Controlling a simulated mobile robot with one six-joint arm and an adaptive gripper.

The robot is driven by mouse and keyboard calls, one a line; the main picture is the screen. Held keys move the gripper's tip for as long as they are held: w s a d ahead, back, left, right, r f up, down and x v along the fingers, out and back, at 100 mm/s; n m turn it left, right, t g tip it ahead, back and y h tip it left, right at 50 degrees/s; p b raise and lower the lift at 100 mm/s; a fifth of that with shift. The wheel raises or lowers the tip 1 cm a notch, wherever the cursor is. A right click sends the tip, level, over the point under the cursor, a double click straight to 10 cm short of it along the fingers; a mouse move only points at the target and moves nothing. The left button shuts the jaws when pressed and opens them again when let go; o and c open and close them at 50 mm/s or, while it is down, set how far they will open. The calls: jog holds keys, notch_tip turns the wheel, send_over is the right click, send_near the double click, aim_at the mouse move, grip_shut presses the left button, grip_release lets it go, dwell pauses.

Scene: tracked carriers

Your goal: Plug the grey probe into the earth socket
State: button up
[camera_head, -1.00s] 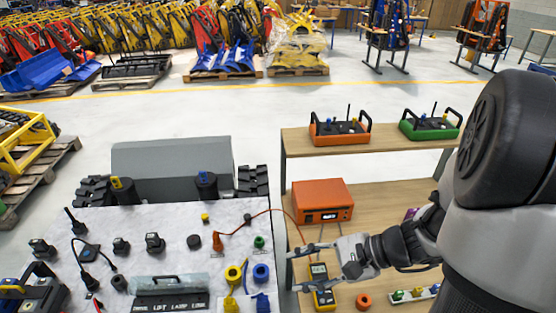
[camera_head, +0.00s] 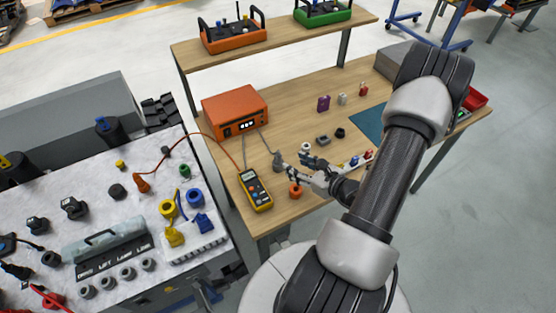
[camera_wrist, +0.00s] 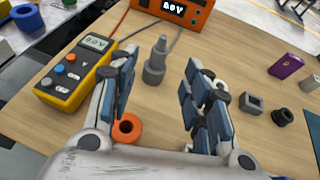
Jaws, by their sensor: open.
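The grey probe (camera_wrist: 155,64) stands upright on the wooden bench in the wrist view, with a grey cable running back toward the orange box. It also shows in the head view (camera_head: 278,161), close by the gripper's fingertips. My gripper (camera_wrist: 158,82) is open and empty; the probe shows between its two fingers, a little beyond them. In the head view my gripper (camera_head: 295,166) is low over the bench. A green socket (camera_head: 184,171) sits on the white carrier top at left; I cannot read a label marking it as the earth socket.
The orange meter box (camera_head: 231,110) stands behind the probe. A yellow multimeter (camera_head: 255,191) lies left of my gripper, and an orange ring (camera_head: 295,190) lies near it. An orange plug (camera_head: 142,183) with a cable is on the carrier top. Small blocks stand to the right.

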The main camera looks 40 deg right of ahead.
aim_at(280, 157)
jog(key=b+x, duration=0.2)
jog(key=x, duration=0.8)
jog(key=shift+w+f+b, duration=0.15)
jog(key=shift+w+b, duration=0.1)
jog(key=shift+b, duration=0.05)
jog(key=shift+c, duration=0.4)
grip_shut()
